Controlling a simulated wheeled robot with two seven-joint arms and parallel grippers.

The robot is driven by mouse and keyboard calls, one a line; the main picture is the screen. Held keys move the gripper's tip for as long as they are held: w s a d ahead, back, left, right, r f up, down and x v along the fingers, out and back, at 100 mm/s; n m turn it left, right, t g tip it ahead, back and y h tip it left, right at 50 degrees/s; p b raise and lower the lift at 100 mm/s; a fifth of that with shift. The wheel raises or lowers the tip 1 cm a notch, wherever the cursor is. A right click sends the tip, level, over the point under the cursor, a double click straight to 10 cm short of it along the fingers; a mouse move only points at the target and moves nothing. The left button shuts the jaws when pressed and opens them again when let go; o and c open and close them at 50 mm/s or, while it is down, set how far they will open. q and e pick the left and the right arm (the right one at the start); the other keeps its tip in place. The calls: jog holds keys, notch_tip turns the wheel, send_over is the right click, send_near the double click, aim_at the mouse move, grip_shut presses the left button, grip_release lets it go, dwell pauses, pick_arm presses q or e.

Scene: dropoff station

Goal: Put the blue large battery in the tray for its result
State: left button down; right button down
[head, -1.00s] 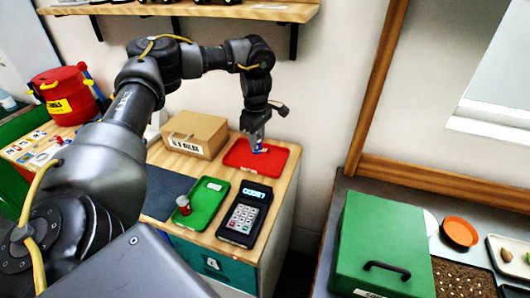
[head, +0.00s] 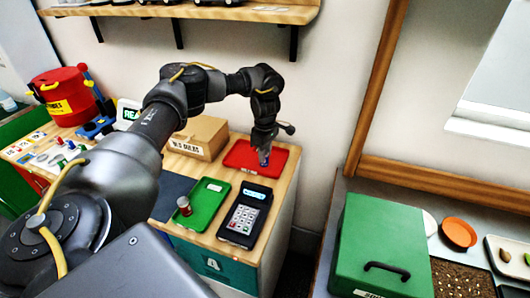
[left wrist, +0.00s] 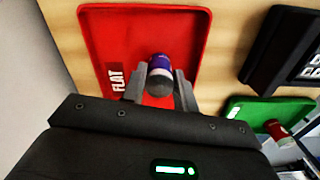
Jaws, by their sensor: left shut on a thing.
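My left gripper (head: 264,157) is shut on the blue large battery, over the red tray (head: 242,153) at the back of the wooden station top. In the left wrist view the battery (left wrist: 161,66) is blue-purple with a grey end, held between both fingers (left wrist: 160,88). The red tray (left wrist: 190,22) lies behind it and carries the label FLAT (left wrist: 117,78). I cannot tell whether the battery touches the tray floor. The green tray (head: 213,199) lies nearer, with a red battery (head: 184,206) standing in it. My right gripper is not in view.
A dark tester (head: 244,214) with keypad and lit display stands right of the green tray. A cardboard box (head: 200,137) is left of the red tray. A red bucket (head: 67,95) stands far left. A green case (head: 383,245) is on the right bench.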

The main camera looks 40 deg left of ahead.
pick_arm(q)
jog(key=shift+f, duration=0.1)
jog(key=c, duration=1.1)
grip_release()
notch_tip(320, 180, up, 8)
jog(key=shift+d+f+b, duration=0.1)
jog(key=shift+b, duration=0.25)
